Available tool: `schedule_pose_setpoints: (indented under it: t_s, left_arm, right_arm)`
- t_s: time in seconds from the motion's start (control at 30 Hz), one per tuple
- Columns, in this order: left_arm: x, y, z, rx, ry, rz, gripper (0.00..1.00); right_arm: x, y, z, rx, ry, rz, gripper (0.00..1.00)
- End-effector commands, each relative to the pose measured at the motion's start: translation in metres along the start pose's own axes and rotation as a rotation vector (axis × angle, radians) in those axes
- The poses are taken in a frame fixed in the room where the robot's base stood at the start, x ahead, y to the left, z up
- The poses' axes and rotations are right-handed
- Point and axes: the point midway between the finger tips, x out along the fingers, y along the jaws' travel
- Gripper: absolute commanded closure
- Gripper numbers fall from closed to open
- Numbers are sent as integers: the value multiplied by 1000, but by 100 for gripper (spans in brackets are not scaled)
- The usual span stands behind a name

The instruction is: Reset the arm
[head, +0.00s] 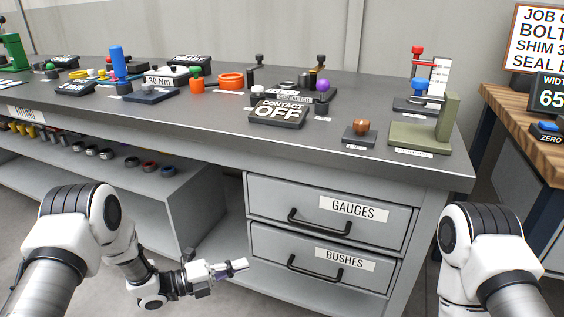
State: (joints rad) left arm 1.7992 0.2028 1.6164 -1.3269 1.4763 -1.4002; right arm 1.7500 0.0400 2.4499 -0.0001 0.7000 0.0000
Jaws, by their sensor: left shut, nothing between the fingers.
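My left arm (75,225) comes in from the lower left and bends down in front of the workbench. My left gripper (238,266) points right, is shut and empty, and hangs in front of the bench, left of the lower drawer labelled BUSHES (318,266). My right arm (480,240) shows at the lower right; its gripper is out of view.
The dark bench top (230,135) carries several tools and devices, among them a CONTACT OFF display (278,113) and a green bracket (425,137). The GAUGES drawer (330,213) is closed. A wooden table (525,125) stands right. Open shelves (120,190) lie left.

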Motion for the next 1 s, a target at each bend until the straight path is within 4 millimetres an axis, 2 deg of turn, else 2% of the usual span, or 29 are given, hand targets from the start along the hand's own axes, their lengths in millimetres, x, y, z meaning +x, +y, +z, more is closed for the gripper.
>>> schedule_pose_setpoints:
  t_s: [0.07,0.17,0.2,0.27,0.3,0.4,0.5,0.63,0.7,0.77,0.83,1.0]
  left_arm:
    - [5,13,-22,-59,8,22,100]
    - [-3,59,-54,-317,-162,157,100]
    - [-15,83,-67,-484,-271,240,100]
    - [-41,118,-90,-747,-453,363,100]
    - [-62,138,-107,-910,-580,435,100]
    - [-116,170,-150,-1251,-894,561,100]
    - [-166,183,-189,-1507,-1195,620,100]
    - [-220,184,-235,-1764,-1595,607,100]
    - [-244,182,-255,-1887,-1828,538,100]
    - [-252,183,-261,-1974,-1967,448,100]
    - [-251,151,-261,-2005,-1991,408,100]
    - [-251,96,-261,-2002,-1984,410,100]
  right_arm:
    - [0,0,0,0,0,0,60]
    - [0,0,0,0,0,0,60]
    - [0,0,0,0,0,0,60]
    - [0,0,0,0,0,0,60]
    - [0,0,0,0,0,0,60]
    - [0,0,0,0,0,0,60]
    - [0,0,0,0,0,0,60]
    - [0,0,0,0,0,0,60]
    - [0,0,0,0,0,0,60]
    - [0,0,0,0,0,0,60]
    - [-31,0,1,0,-2,0,60]
    - [-87,-1,0,0,1,0,60]
